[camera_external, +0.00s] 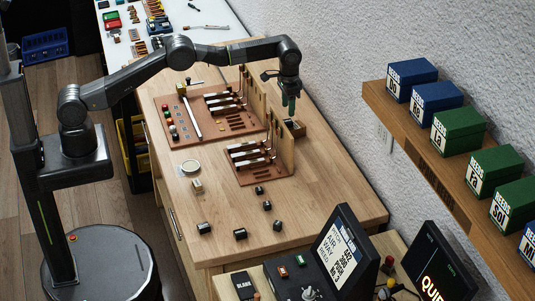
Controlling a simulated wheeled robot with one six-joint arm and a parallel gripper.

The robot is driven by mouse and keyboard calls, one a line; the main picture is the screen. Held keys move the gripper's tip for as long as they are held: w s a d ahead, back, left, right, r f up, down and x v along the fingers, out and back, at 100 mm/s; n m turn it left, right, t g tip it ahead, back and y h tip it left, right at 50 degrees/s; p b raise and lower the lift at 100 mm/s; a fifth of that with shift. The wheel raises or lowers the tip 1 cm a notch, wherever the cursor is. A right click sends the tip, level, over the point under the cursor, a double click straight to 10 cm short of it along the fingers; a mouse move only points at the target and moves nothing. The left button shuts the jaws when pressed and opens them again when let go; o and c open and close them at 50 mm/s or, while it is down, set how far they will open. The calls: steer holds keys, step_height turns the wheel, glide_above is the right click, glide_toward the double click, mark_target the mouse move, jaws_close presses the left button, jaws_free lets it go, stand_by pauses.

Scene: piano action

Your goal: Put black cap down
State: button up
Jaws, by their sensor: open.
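Several small black caps lie on the wooden table, among them one at the front left (204,228), one at the front middle (240,234), one to its right (278,226), and two smaller ones (267,205) and (259,190) below the front board. Which one is the task's black cap I cannot tell. My gripper (288,104) points down over the right side of the table, close to the upright panel of the rear board. It is open, and I see no cap between its fingers, though they are small and dark here.
Two brown boards with key levers, a rear board (180,125) and a front board (245,175), stand on the wooden table (330,200). A small wooden box (295,128) sits right of them. Monitors (345,245) stand in front; boxes fill the wall shelf.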

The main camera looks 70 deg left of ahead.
mark_target(288, 121)
step_height(288, 121, up, 6)
steer(key=p, duration=0.2)
steer(key=shift+r+p, duration=0.15)
steer(key=shift+p, duration=0.25)
step_height(288, 121, down, 13)
steer(key=shift+r+b, duration=0.1)
steer(key=shift+b, duration=0.85)
steer(key=shift+r, duration=1.45)
